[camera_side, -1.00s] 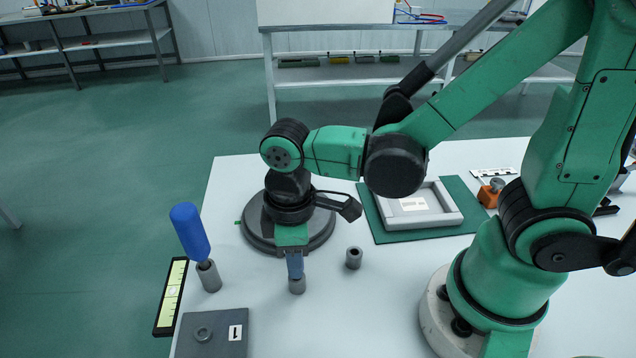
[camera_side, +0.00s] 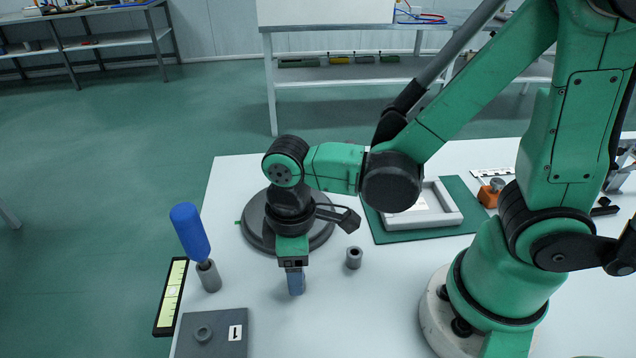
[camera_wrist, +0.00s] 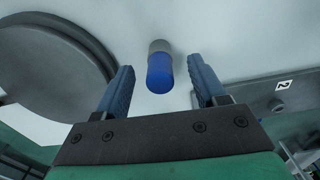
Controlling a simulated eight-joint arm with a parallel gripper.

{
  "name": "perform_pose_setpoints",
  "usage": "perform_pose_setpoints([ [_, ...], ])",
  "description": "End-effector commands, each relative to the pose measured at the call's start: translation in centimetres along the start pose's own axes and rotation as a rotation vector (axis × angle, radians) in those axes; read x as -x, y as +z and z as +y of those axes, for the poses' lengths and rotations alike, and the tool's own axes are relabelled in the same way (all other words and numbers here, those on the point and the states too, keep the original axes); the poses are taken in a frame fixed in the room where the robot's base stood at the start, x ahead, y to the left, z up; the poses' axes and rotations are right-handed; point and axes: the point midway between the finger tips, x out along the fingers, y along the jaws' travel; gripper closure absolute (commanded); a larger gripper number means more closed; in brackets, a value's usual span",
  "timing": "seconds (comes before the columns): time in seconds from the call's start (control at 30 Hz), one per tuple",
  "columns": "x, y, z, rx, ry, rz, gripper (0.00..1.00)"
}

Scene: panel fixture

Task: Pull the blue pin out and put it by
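In the wrist view the blue pin (camera_wrist: 160,76) is a short rounded blue cylinder. It meets a grey collar or socket (camera_wrist: 160,46) at its far end. My gripper (camera_wrist: 161,64) is open, with one blue finger on each side of the pin and a visible gap to both. In the side view my gripper (camera_side: 296,290) points down close to the table.
An empty grey socket (camera_side: 354,258) stands to the right. A round grey base (camera_side: 325,236) lies behind. A numbered grey plate (camera_side: 212,343), a dark-framed strip (camera_side: 171,296) and a grey tray (camera_side: 452,206) are nearby.

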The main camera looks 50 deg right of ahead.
Motion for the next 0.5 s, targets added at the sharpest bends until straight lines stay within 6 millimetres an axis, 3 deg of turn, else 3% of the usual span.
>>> perform_pose_setpoints([
  [0.3, 0.1, 0.0, 0.0, 0.0, 0.0, 0.0, 0.37],
  [0.5, 1.7, 0.0, 0.0, 0.0, 0.0, 0.0, 0.37],
])
